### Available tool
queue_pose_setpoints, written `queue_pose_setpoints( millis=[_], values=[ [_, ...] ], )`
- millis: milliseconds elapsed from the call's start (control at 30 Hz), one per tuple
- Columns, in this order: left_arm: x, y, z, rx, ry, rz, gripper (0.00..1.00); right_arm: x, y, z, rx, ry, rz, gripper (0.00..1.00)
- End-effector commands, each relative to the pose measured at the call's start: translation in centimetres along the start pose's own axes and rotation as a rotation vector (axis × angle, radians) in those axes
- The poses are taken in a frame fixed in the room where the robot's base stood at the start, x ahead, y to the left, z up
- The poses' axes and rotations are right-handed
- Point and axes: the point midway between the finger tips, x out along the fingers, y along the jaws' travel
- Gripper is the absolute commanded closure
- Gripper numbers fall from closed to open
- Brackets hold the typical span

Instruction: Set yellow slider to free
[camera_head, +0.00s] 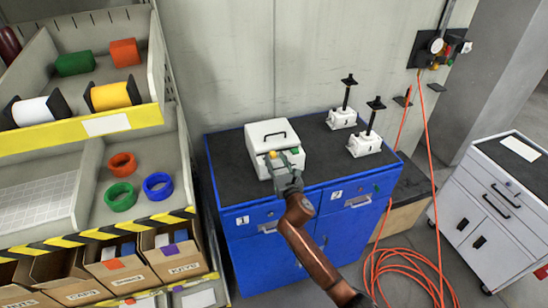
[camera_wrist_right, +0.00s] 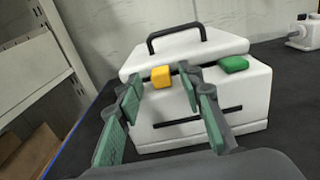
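The yellow slider (camera_head: 273,154) is a small block on the front of a white box (camera_head: 264,132) with a black handle; the box stands on the blue cabinet. In the right wrist view the yellow slider (camera_wrist_right: 160,77) sits at the lid's front edge, left of a green block (camera_wrist_right: 233,64). My right gripper (camera_head: 284,165) is at the box's front. In the wrist view its green-padded fingers (camera_wrist_right: 158,80) are apart, one on each side of the yellow slider, with gaps visible. Contact cannot be told. My left gripper is not in view.
Two white screw jacks (camera_head: 342,119) (camera_head: 364,144) stand right of the box on the dark cabinet top (camera_head: 310,133). A shelf rack with spools and bins (camera_head: 110,125) is at left. An orange hose (camera_head: 425,250) lies at right, near a white drawer cart (camera_head: 505,210).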

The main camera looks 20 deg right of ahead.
Motion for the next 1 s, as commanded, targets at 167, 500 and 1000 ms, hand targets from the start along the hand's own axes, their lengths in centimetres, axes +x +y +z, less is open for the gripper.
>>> queue_pose_setpoints(
  millis=[167, 500, 1000],
  values=[
    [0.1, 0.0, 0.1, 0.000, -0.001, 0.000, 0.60, 1.6, 0.0, 0.0, 0.001, 0.000, -0.001, 0.65],
    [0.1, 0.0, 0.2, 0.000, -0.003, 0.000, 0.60, 1.9, 0.0, 0.0, 0.001, 0.001, 0.000, 0.67],
    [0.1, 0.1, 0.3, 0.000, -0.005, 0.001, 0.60, 1.9, 0.0, -0.1, 0.001, 0.001, 0.000, 1.00]
  ],
)
